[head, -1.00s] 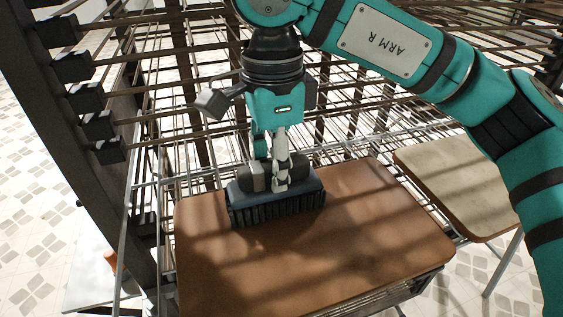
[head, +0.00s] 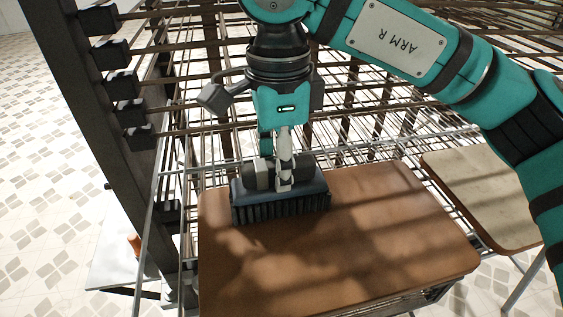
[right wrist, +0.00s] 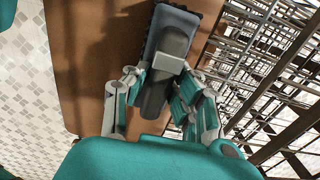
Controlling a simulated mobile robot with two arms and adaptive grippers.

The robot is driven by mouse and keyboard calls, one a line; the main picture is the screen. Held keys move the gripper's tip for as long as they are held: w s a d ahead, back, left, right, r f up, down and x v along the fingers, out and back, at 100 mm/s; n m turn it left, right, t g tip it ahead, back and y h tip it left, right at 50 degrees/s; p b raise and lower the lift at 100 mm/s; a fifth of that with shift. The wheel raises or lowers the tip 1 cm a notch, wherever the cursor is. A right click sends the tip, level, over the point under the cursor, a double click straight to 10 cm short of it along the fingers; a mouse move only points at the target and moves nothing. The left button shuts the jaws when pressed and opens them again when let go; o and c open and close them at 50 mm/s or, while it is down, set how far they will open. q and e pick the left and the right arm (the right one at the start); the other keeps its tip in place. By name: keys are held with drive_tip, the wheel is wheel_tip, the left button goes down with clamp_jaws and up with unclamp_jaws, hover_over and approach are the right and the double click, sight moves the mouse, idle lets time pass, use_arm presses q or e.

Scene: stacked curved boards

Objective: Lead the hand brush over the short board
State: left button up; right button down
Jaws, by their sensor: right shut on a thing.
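The hand brush (head: 280,203) has a blue-grey body and dark bristles. It rests bristles down at the far left part of a brown board (head: 350,240), which I take to be the short board. My right gripper (head: 284,178) is shut on the brush's dark handle from above. In the right wrist view the brush (right wrist: 176,28) lies along the board's edge, its handle between the fingers (right wrist: 158,100); the board (right wrist: 88,60) shows beside it. Whether every bristle touches the board is hard to tell. My left gripper is not in view.
A rack of metal rods (head: 350,120) with a dark upright post (head: 115,130) stands behind and left of the board. A paler board (head: 485,195) lies at the right. A small table (head: 120,262) with an orange object (head: 134,243) stands low at the left. Tiled floor lies around.

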sight(255, 166)
drive_tip(key=shift+s+a+f, duration=0.1)
drive_tip(key=shift+s+a, duration=0.15)
drive_tip(key=shift+a, duration=0.45)
drive_tip(key=shift+s+a+f, duration=0.1)
drive_tip(key=shift+s+a, duration=0.1)
drive_tip(key=shift+a, duration=0.5)
drive_tip(key=shift+a, duration=0.1)
drive_tip(key=shift+s+a+r, duration=0.1)
drive_tip(key=shift+s+a, duration=0.1)
drive_tip(key=shift+a, duration=0.55)
drive_tip(key=shift+s+a+r, duration=0.1)
drive_tip(key=shift+s+a, duration=0.1)
drive_tip(key=shift+a, duration=0.55)
drive_tip(key=shift+s+a+f+p, duration=0.15)
drive_tip(key=shift+s+a, duration=0.1)
drive_tip(key=shift+a, duration=0.4)
drive_tip(key=shift+s+a+f+p, duration=0.15)
drive_tip(key=shift+s+a, duration=0.1)
drive_tip(key=shift+a, duration=0.4)
drive_tip(key=shift+r, duration=0.25)
